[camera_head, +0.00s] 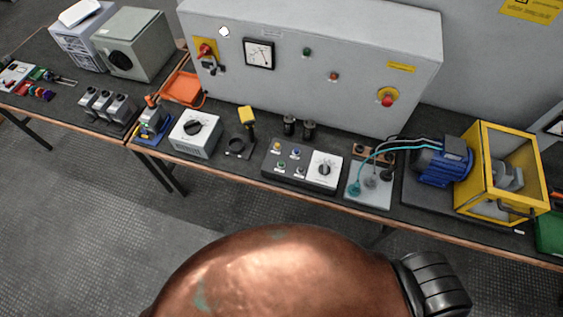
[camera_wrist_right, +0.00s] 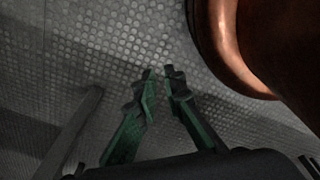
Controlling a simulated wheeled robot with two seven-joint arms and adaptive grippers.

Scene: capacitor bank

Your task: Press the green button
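In the head view, a small green round button or lamp (camera_head: 307,52) sits on the front of the grey cabinet (camera_head: 230,85), right of the dial meter. Another small green button (camera_head: 281,167) is on the dark control box (camera_head: 266,174) on the bench. I cannot tell which of the two is the button named. My right gripper (camera_wrist_right: 160,73) shows in the right wrist view. Its green and black fingers are apart, with bare floor between the tips. It holds nothing and is away from both. My left gripper is not in view.
The long dark bench (camera_head: 240,175) carries a white knob box (camera_head: 196,132), a blue motor (camera_head: 442,160) and a yellow guard frame (camera_head: 487,165). The cabinet also has an orange-red lamp (camera_head: 333,76) and a red stop button (camera_head: 387,98). The floor (camera_head: 90,200) before the bench is open.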

